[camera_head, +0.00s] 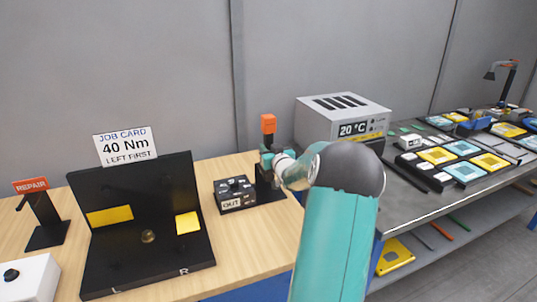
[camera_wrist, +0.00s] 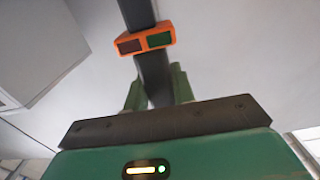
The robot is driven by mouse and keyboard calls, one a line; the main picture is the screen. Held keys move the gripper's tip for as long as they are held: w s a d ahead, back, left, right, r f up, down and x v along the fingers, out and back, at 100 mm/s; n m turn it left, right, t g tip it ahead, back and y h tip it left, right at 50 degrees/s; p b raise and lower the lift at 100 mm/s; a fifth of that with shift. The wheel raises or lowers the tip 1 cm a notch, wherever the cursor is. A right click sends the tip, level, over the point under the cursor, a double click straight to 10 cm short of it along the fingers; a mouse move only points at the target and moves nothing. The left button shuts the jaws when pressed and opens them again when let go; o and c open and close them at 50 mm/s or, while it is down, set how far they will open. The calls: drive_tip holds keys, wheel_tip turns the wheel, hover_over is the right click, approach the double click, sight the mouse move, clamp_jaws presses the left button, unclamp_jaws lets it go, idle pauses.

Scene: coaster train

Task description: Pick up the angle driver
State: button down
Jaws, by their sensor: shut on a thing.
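The angle driver (camera_head: 268,124), which I take to be the upright dark tool with an orange block at its top, stands at the back of the wooden bench in the head view. My gripper (camera_head: 266,157) is at its shaft, just below the orange block. In the wrist view the dark shaft (camera_wrist: 150,68) runs down between the fingers of my gripper (camera_wrist: 158,88), which is shut on it. An orange block with a red and a green window (camera_wrist: 147,40) sits on the shaft. The tool's lower end is hidden; I cannot tell whether it is clear of the black stand (camera_head: 266,190).
A dark box marked OUT (camera_head: 235,194) is left of the stand. A black panel (camera_head: 148,214) with yellow patches and a job card (camera_head: 125,146) stands further left. A grey box reading 20 °C (camera_head: 342,118) is close behind right. The grey wall is behind.

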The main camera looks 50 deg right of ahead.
drive_tip(key=v, duration=1.8)
drive_tip(key=shift+d, duration=0.1)
drive_tip(key=c, duration=1.8)
unclamp_jaws()
clamp_jaws()
